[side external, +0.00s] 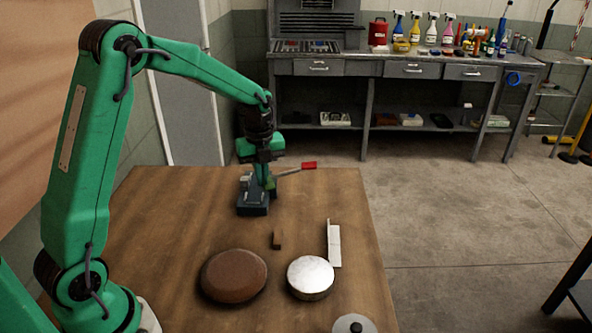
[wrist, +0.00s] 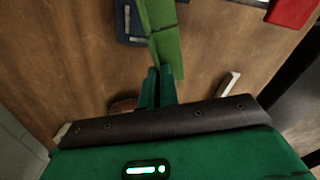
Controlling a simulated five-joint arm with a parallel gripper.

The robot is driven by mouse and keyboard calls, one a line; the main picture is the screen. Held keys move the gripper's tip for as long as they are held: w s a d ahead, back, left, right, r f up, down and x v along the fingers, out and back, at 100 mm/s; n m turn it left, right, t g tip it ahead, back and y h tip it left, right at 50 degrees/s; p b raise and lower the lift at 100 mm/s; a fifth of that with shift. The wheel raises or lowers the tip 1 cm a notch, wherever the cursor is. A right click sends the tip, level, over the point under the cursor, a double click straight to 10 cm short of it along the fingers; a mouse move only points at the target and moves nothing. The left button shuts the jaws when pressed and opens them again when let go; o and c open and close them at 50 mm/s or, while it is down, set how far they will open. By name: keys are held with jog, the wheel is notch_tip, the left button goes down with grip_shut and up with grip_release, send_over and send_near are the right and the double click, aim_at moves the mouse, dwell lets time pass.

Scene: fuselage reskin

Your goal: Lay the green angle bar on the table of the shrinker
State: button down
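The green angle bar (wrist: 166,40) shows in the wrist view, running from the fingertips up to the top edge, beside and partly over the dark shrinker (wrist: 130,22). In the side view the shrinker (side external: 252,203) stands at the back of the wooden table, its lever ending in a red handle (side external: 309,166). My gripper (side external: 264,172) is right above it, pointing down. In the wrist view my gripper (wrist: 158,72) has its fingers close together on the near end of the bar. Whether the bar touches the shrinker's table is hidden.
Nearer on the wooden table (side external: 170,215) are a brown round pad (side external: 233,277), a white-topped round block (side external: 311,273), a small brown block (side external: 277,239), a pale angle piece (side external: 334,245) and a grey disc (side external: 354,326). The table's left part is clear.

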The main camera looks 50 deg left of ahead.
aim_at(249, 197)
jog(key=a+m, duration=0.4)
jog(key=a, duration=0.2)
jog(key=shift+a+f, duration=0.15)
jog(key=shift+a, duration=0.05)
jog(key=shift+s+f, duration=0.1)
jog(key=shift+f, duration=2.7)
jog(key=shift+f, duration=0.65)
jog(key=c, duration=1.6)
grip_release()
notch_tip(249, 197, up, 8)
jog(key=shift+f, duration=0.1)
